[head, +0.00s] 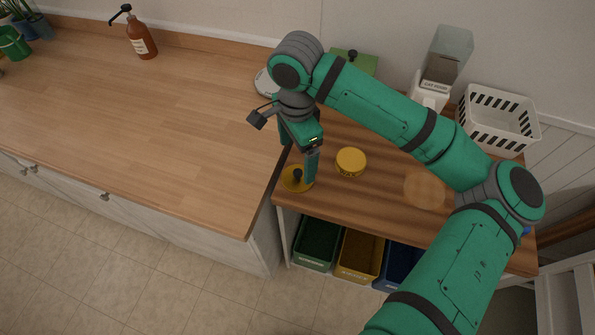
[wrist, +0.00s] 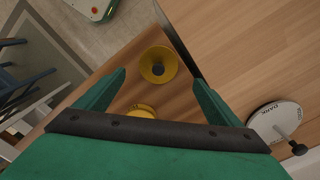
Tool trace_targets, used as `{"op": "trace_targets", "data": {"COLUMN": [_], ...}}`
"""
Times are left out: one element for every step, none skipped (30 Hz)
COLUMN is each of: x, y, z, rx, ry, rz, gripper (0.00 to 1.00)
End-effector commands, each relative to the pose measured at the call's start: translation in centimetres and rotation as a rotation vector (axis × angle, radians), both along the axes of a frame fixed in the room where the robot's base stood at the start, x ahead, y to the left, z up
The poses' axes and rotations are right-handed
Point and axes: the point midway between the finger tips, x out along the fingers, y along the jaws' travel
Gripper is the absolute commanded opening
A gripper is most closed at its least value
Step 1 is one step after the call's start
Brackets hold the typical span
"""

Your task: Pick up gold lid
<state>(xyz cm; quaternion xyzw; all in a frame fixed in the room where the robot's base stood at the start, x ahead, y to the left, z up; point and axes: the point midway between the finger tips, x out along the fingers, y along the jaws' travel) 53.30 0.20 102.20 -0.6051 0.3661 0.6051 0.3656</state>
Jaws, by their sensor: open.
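In the wrist view the gold lid (wrist: 148,70) shows just beyond and between the fingertips, knob facing me. My gripper (head: 299,160) points down above the lid, with one finger partly overlapping the lid's right side in the head view. In the wrist view my gripper (wrist: 158,78) has its fingers wide apart with nothing between them. I cannot tell the exact height gap.
A round yellow container (head: 351,161) stands right of the lid. The higher wooden counter (head: 170,130) edges close on the left. A white labelled disc with a knob (wrist: 270,122), a cat food dispenser (head: 438,75) and a white basket (head: 498,120) stand behind. Bins (head: 318,243) sit below.

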Motion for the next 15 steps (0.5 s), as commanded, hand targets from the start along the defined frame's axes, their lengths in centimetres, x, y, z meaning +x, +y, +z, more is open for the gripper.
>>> {"op": "trace_targets", "data": {"x": [0.0, 0.0, 0.0, 0.0, 0.0, 0.0, 0.0, 0.0, 0.0, 0.0, 0.0, -0.1, -0.1, -0.2, -0.2], "y": [0.0, 0.0, 0.0, 0.0, -0.1, -0.1, -0.1, -0.1, -0.1, -0.1, -0.2, -0.2, -0.2, -0.3, -0.3], "z": [-0.7, -1.1, -1.5, -1.8, -2.0, -2.2, -2.3, -2.5, -2.7, -3.0, -3.3, -3.8, -4.3, -4.7, -5.3], "rx": [0.0, 0.001, 0.0, 0.001, 0.001, 0.0, 0.0, 0.0, 0.0, 0.0, 0.0, 0.0, 0.0, 0.0, -0.001], "ry": [0.0, 0.0, 0.001, 0.0, 0.0, 0.0, 0.0, -0.001, -0.001, -0.001, 0.0, 0.001, 0.001, 0.001, 0.0], "rz": [-0.002, -0.002, -0.002, -0.002, -0.002, -0.001, -0.001, -0.001, -0.001, -0.001, -0.001, -0.001, 0.0, 0.0, 0.0], "gripper": [0.88, 0.88, 0.88, 0.88, 0.88, 0.88, 0.88, 0.88, 0.88, 0.88, 0.88, 0.88, 0.88, 0.88, 0.88]}}
